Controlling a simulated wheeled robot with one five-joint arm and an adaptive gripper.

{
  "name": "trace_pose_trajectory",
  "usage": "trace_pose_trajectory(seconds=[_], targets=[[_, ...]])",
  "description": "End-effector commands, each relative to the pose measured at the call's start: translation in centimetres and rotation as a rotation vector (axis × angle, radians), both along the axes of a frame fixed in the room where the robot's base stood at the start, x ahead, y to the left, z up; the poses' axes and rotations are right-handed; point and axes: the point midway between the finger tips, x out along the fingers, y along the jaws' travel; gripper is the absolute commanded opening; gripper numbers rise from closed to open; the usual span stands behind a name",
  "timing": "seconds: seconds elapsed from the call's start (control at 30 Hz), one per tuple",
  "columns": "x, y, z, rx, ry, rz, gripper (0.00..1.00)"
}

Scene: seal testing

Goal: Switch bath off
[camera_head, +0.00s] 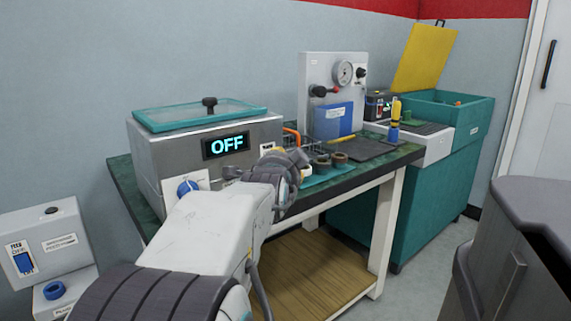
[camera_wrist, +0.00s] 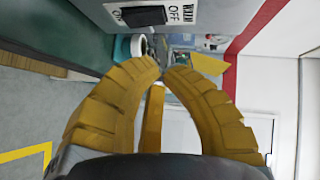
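The bath (camera_head: 155,150) is a steel box with a teal-rimmed clear lid on the bench. Its lit display (camera_head: 227,144) reads OFF. A blue dial (camera_head: 187,187) sits on its front. A white switch plate (camera_head: 267,147) at the front's right end is partly hidden by my gripper. In the head view, the fingertips are hard to make out.
Rings and a wire basket lie on a teal mat (camera_head: 325,177) right of the bath. A gauge panel (camera_head: 333,75) and a blue box (camera_head: 334,121) stand behind. A teal tank (camera_head: 424,195) is at the right. A grey cabinet (camera_head: 530,225) stands in the right foreground.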

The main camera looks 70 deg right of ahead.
Motion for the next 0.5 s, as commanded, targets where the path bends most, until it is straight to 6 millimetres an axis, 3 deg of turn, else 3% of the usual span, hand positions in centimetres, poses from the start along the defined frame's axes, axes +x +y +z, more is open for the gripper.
trace_pose_trajectory(seconds=[0.5], targets=[[-1.1, 6.4, 1.0, -0.002, 0.0, -0.003, 0.0]])
